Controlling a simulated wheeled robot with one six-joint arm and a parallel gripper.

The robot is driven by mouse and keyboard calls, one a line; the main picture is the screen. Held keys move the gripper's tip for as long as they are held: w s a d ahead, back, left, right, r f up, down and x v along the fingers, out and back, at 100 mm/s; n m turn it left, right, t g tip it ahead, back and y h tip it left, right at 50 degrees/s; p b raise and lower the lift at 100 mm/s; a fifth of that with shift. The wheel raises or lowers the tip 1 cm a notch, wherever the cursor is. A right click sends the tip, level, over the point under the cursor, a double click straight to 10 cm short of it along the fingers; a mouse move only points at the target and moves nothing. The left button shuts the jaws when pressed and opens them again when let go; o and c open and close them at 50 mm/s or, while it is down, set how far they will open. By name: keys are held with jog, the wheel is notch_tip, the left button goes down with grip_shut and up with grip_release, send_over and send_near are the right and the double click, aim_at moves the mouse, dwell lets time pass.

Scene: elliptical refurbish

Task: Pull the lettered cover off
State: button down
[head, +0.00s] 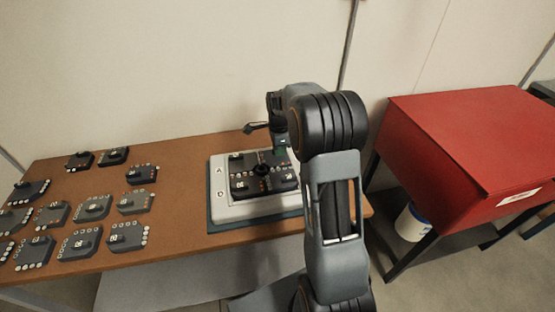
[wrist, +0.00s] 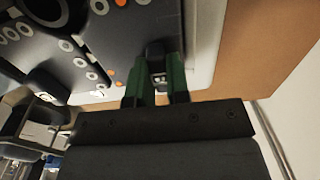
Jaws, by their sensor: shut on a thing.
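A grey fixture (head: 219,190) with the letters A and D on its left rim stands on the brown table. Dark cover plates (head: 245,185) with rows of white and orange dots sit in it around a black central knob (head: 262,170). My gripper (head: 281,148) is at the fixture's far right, partly hidden by my arm. In the wrist view, my gripper's green fingers (wrist: 157,84) are shut on a small black handle (wrist: 156,50) on a dark dotted plate (wrist: 200,40).
Several similar dark plates (head: 95,207) with dots and handles lie loose on the left of the table (head: 185,240). A red box (head: 460,135) on a stand is at the right, with a white bucket (head: 411,222) below it. A wall stands behind.

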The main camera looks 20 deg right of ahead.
jog(key=shift+g+p, duration=0.3)
jog(key=shift+p, duration=0.55)
dwell(0.9)
notch_tip(320, 180, up, 12)
jog(key=p, duration=0.9)
jog(key=shift+r, duration=0.25)
